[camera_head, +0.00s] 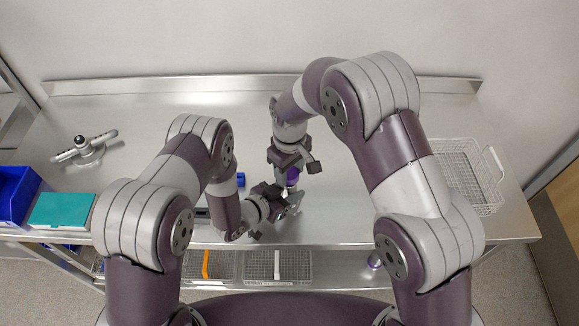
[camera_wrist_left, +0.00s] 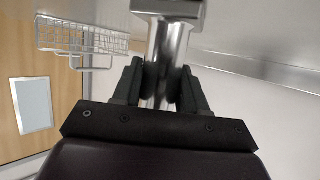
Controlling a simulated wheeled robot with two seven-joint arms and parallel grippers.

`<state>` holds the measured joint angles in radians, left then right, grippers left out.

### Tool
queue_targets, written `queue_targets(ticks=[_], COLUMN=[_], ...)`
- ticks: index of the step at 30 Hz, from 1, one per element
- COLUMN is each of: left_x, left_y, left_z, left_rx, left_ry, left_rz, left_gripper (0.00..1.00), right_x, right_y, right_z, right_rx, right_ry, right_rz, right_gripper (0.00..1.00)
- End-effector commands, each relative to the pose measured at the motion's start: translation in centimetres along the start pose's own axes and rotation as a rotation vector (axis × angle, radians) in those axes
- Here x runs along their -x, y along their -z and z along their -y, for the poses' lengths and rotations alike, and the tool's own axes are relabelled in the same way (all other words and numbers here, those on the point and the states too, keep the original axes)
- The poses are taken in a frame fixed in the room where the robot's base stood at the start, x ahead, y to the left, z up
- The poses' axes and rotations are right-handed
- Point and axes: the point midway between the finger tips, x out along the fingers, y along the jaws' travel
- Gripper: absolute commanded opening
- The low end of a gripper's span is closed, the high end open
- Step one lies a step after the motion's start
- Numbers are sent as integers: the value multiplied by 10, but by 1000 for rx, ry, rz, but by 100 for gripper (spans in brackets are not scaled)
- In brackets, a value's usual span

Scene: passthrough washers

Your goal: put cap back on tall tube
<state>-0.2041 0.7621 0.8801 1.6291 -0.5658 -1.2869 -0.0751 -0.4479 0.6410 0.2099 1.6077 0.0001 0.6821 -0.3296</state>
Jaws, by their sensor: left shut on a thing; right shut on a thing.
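My left gripper (camera_head: 289,199) is shut on the tall tube, a shiny metal cylinder. In the left wrist view the tube (camera_wrist_left: 164,52) stands between the two dark fingers (camera_wrist_left: 160,88) and widens into a grey collar at the top edge. Whether cap and tube touch cannot be told, as the grippers hide most of both.
The steel table (camera_head: 225,110) is clear at the back. A grey three-armed piece (camera_head: 88,150) stands at left, near a teal-lidded box (camera_head: 62,210) and a blue bin (camera_head: 14,193). A wire basket (camera_head: 465,170) stands at right. More baskets (camera_head: 278,266) are below the front edge.

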Motion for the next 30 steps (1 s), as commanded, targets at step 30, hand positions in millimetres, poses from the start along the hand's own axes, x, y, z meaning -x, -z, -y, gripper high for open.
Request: queue_targets(ticks=[30], left_x=[0], left_y=[0], left_z=[0], left_rx=[0], left_ry=[0], left_rz=[0], left_gripper=[0], right_x=[-19], right_y=[0], right_z=[0], right_rx=[1], right_ry=[0], right_rz=[1], right_gripper=[22])
